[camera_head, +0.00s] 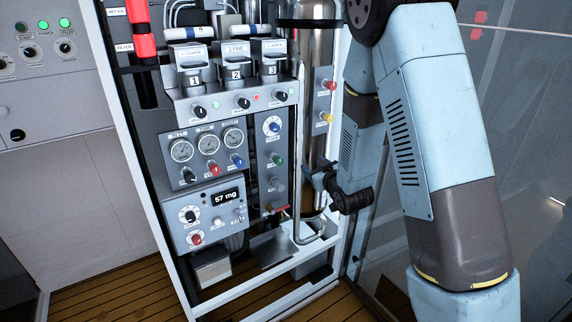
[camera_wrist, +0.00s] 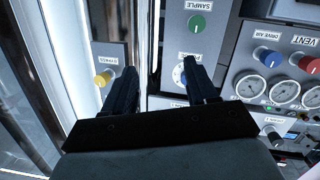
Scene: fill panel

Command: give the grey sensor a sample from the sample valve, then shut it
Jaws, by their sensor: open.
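The green knob (camera_wrist: 197,23) beside the SAMPLE label (camera_wrist: 195,6) is at the top of the wrist view. It appears as a small green knob (camera_head: 278,160) in the head view. My gripper (camera_wrist: 152,72) is open and empty, its dark fingers pointing at the panel. The green knob lies beyond the right finger in the wrist view, untouched. The display (camera_head: 226,197) reads 57 mg. I cannot tell which part is the grey sensor.
A blue dial (camera_head: 272,127) sits above the green knob. A yellow knob (camera_head: 327,118) and red knob (camera_head: 331,85) are to the right. Gauges (camera_head: 208,142) and numbered units (camera_head: 236,73) fill the panel's left. A bent metal pipe (camera_head: 298,215) stands close below my gripper.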

